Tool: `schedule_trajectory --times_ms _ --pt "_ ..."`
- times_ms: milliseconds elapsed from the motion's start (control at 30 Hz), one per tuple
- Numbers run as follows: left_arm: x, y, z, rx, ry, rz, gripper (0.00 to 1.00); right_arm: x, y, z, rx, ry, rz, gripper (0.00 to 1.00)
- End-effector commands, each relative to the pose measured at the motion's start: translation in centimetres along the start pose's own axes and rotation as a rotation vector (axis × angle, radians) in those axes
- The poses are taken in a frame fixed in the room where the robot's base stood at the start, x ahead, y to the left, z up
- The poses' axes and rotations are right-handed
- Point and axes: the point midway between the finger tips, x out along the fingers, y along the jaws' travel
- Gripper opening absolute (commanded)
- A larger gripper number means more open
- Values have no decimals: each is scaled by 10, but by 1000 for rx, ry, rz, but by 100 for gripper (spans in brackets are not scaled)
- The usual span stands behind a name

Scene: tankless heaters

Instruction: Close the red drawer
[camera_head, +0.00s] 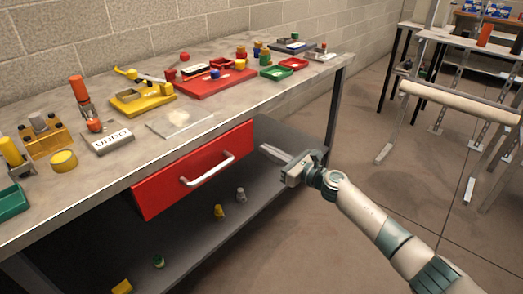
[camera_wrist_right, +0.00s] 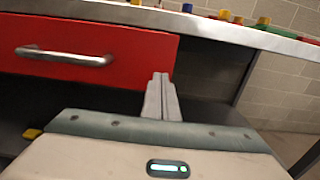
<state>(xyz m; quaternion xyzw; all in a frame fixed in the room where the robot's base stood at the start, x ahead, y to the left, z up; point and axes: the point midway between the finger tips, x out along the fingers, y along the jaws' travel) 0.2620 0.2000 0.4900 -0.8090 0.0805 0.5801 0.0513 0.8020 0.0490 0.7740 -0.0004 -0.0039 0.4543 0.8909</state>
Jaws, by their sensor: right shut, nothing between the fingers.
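The red drawer (camera_head: 160,189) hangs under the top of the workbench and has a silver bar handle (camera_head: 208,170). In the head view I cannot tell exactly how far its front stands out from the bench edge. The right wrist view shows the drawer front (camera_wrist_right: 130,44) and its handle (camera_wrist_right: 65,57) at upper left. My right gripper (camera_head: 268,152) is shut and empty, just right of the drawer's right end. In the wrist view its fingers (camera_wrist_right: 161,98) overlap the drawer's lower right corner; contact cannot be told. My left gripper is not in view.
The grey workbench top (camera_head: 235,108) holds trays, coloured parts and an UNDO block (camera_head: 107,140). A lower shelf (camera_head: 195,240) carries several small items. A bench leg (camera_head: 338,105) stands behind my right gripper. Open floor (camera_head: 330,240) lies in front at right.

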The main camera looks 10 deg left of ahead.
Motion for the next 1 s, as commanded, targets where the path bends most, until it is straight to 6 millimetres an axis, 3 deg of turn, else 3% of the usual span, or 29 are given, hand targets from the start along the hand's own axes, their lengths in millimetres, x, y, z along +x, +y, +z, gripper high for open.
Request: schedule_trajectory --times_ms 433,633,1000 --pt "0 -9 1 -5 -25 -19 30 -71 0 -2 0 3 0 0" --pt "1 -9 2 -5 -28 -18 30 -82 0 -1 0 2 1 0" --pt "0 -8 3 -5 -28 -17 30 -83 1 -1 0 2 1 0"
